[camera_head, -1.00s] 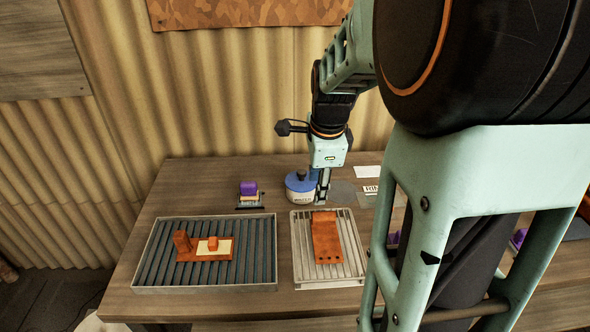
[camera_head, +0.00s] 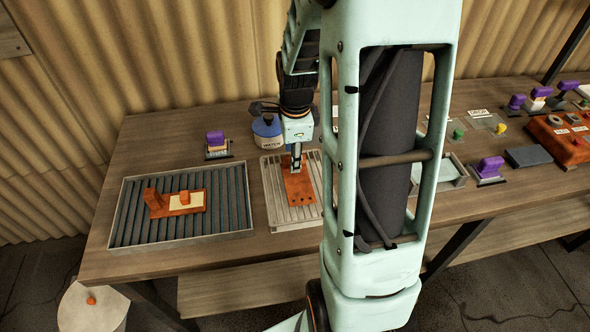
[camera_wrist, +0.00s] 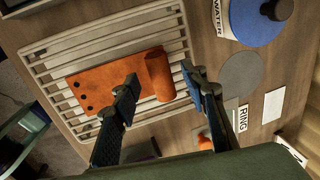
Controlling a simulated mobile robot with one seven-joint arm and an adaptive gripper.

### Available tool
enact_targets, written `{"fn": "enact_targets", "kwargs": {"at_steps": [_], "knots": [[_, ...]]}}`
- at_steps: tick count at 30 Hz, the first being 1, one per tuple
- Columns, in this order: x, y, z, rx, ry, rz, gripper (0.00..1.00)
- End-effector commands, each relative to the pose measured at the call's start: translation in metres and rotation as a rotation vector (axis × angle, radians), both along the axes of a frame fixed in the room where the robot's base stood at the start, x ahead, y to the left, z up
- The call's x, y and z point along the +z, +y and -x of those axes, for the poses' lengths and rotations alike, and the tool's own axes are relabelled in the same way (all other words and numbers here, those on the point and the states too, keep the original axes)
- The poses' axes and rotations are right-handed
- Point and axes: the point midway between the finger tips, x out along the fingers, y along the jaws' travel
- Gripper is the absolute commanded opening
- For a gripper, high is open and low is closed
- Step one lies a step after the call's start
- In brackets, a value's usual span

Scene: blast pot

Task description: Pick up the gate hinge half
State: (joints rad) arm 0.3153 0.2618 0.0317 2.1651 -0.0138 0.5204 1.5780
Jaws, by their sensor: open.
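The gate hinge half, an orange-brown plate with holes at one end and a rolled barrel at the other (camera_head: 298,188), lies on a slatted light tray (camera_head: 274,212). In the wrist view the hinge half (camera_wrist: 105,84) lies across the tray slats (camera_wrist: 62,44). My gripper (camera_head: 296,167) points down at its barrel end. In the wrist view my gripper (camera_wrist: 160,78) is open, one finger on each side of the barrel in the picture. I cannot tell how high the fingertips are or whether they touch it. Part of the plate is hidden behind one finger.
A dark ribbed tray (camera_head: 232,228) at left holds another orange part (camera_head: 180,209) with a cream patch. A blue-topped WATER pot (camera_head: 266,132) stands just behind the slatted tray. A purple-handled tool (camera_head: 216,142) stands at the back left. My arm hides the table's middle.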

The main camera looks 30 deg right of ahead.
Motion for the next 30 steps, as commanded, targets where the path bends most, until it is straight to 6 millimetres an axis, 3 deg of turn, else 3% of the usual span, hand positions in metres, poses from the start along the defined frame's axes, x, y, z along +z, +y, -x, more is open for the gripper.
{"fn": "enact_targets", "kwargs": {"at_steps": [4,12,23,30], "knots": [[-0.0121,-0.0011,-0.0028,0.001,-0.001,0.0,0.4],[-0.0137,-0.001,-0.0036,0.001,-0.002,0.001,0.4],[-0.0135,-0.001,-0.0035,0.001,-0.002,0.001,0.01],[-0.0135,-0.001,-0.0035,0.001,-0.002,0.001,0.0]]}}
